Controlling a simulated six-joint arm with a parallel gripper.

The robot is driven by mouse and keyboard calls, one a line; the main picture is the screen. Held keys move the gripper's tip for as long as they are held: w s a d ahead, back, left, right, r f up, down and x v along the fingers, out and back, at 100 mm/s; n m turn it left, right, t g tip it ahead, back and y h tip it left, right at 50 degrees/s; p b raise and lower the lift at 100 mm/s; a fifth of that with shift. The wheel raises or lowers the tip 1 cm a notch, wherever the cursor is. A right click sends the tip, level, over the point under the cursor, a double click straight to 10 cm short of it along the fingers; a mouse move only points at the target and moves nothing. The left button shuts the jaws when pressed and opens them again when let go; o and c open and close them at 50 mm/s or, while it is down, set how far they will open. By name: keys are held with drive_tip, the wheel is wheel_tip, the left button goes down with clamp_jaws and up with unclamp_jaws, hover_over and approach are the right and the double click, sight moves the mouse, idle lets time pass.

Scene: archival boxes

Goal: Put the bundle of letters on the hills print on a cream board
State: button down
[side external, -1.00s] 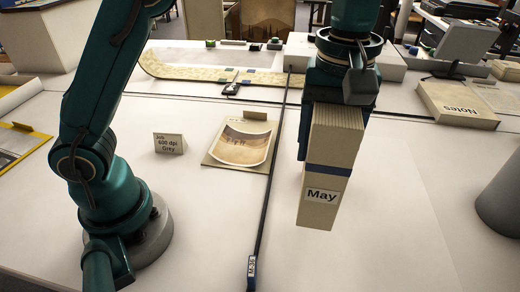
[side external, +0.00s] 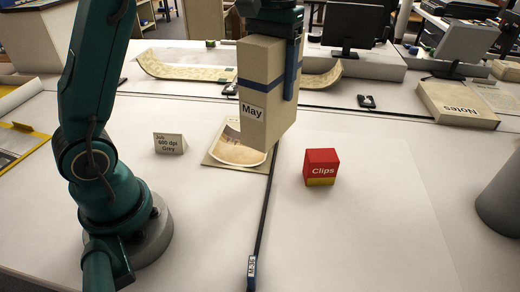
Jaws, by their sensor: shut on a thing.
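The bundle of letters (side external: 262,112) is a tall cream block with a blue band and a "May" label. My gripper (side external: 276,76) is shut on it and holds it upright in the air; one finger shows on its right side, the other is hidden. A curled print (side external: 236,152) lies on a cream board (side external: 214,159) on the table, left of the black strap. In this view the bundle covers the upper right part of the print and board. The bundle appears above the table, apart from the print.
A red "Clips" box (side external: 321,167) stands right of the black strap (side external: 262,215). A small "600 dpi Grey" card (side external: 170,143) stands left of the board. A "Notes" box (side external: 457,104) and a grey cylinder (side external: 500,195) are at right. The front right table is clear.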

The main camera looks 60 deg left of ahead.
drive_tip(key=s+a+n, duration=0.2)
drive_tip(key=s+a, duration=0.1)
drive_tip(key=a, duration=0.7)
drive_tip(key=s+a+n, duration=0.2)
drive_tip(key=s+a, duration=0.2)
drive_tip(key=a, duration=0.5)
drive_tip(key=w+d+f, duration=0.7)
drive_tip(key=w+f, duration=0.1)
drive_tip(key=f, duration=0.2)
drive_tip(key=shift+w+d+f, duration=0.15)
drive_tip(key=shift+w+f, duration=0.05)
drive_tip(key=shift+w, duration=0.15)
drive_tip(key=shift+f, duration=0.15)
drive_tip(key=shift+c, duration=0.2)
unclamp_jaws()
